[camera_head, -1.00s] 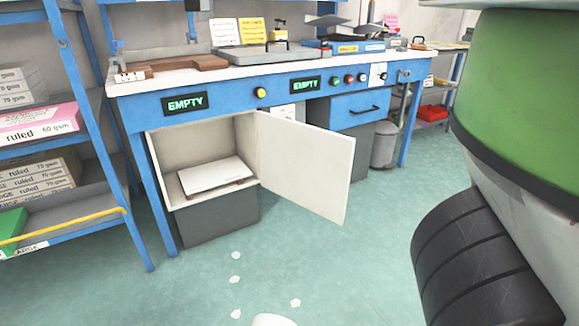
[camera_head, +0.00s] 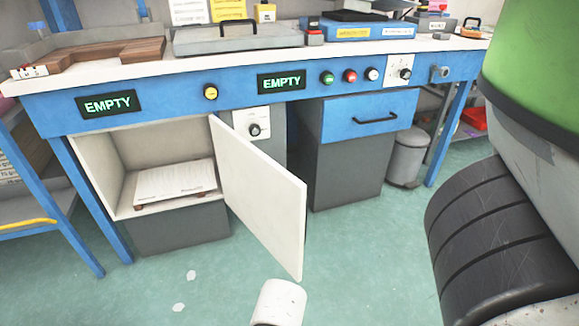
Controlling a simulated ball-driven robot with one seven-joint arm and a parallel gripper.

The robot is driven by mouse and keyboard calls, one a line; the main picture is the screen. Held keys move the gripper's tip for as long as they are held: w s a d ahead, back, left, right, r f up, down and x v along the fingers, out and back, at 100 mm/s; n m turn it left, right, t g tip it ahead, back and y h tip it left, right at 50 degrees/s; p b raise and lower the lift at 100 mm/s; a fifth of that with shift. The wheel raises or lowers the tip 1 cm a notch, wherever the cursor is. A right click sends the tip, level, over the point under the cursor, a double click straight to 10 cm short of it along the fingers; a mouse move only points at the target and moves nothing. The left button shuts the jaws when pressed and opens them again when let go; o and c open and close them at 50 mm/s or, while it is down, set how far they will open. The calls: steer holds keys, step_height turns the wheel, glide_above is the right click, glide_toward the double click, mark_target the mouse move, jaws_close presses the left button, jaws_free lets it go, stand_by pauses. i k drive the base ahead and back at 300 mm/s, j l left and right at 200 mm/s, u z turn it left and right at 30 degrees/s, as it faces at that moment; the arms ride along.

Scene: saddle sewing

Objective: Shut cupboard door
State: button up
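The white cupboard door (camera_head: 262,195) stands wide open in the camera_head view, swung out into the room in front of the blue workbench. Its hinged edge is at the right side of the cupboard opening, and its free edge points towards me and to the right. The cupboard (camera_head: 97,165) is a pale open box under the bench. A white stack of sheets (camera_head: 173,180) lies on a small brown support inside it. My gripper is not in view, so its fingers and its place relative to the door cannot be seen.
The workbench (camera_head: 150,78) has two EMPTY displays and several knobs. Right of the door are a grey cabinet with a blue drawer (camera_head: 371,115) and a grey bin (camera_head: 408,157). A blue shelf rack (camera_head: 40,230) stands left. Green floor (camera_head: 370,260) is clear before the bench.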

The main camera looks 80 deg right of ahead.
mark_target(273, 203)
steer(key=k+l, duration=0.15)
steer(key=l, duration=0.2)
steer(key=k+l, duration=0.15)
steer(key=l, duration=0.2)
steer(key=k+l, duration=0.15)
steer(key=l, duration=0.2)
steer(key=k+l, duration=0.1)
steer(key=l, duration=0.25)
steer(key=k+l, duration=0.15)
steer(key=l, duration=0.2)
steer(key=k+l, duration=0.15)
steer(key=l, duration=0.2)
steer(key=k+l, duration=0.15)
steer(key=l, duration=0.2)
